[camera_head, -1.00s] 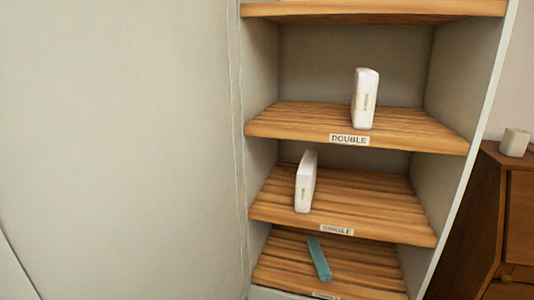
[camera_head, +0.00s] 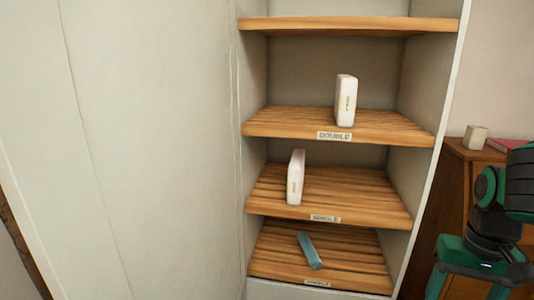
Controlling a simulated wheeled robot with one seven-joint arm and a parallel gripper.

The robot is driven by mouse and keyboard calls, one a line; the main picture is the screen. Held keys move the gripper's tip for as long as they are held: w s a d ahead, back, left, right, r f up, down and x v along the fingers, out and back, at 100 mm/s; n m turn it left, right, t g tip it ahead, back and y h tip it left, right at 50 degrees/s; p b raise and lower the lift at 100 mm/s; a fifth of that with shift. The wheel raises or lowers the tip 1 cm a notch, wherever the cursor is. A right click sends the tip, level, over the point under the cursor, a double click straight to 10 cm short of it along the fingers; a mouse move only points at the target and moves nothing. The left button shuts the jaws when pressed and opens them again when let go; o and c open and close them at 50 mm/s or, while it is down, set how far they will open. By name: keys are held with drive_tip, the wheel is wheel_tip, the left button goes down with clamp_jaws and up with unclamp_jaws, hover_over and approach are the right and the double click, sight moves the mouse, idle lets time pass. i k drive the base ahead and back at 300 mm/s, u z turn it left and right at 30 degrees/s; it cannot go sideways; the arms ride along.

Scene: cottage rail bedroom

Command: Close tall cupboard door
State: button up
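The tall cupboard (camera_head: 425,112) stands open in the middle of the head view, with its slatted wooden shelves showing. Its pale door (camera_head: 150,140) stands wide open on the left, hinged at the cupboard's left side. My gripper (camera_head: 475,292) is at the lower right, pointing down, in front of the wooden furniture and right of the cupboard. It is apart from the door. Its two green fingers are spread, with nothing seen between them, and their tips are cut off by the frame's bottom edge.
A white box (camera_head: 346,100) stands on the shelf labelled DOUBLE, and another white box (camera_head: 296,177) on the shelf below. A teal item (camera_head: 309,250) lies on the lowest visible shelf. A brown wooden cabinet (camera_head: 447,195) at right bears a small pale cup (camera_head: 475,137) and a red book (camera_head: 508,145).

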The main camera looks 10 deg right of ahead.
sight(120, 166)
drive_tip(key=u, duration=0.4)
drive_tip(key=k, duration=1.1)
drive_tip(key=u, duration=1.5)
drive_tip(key=i, duration=1.4)
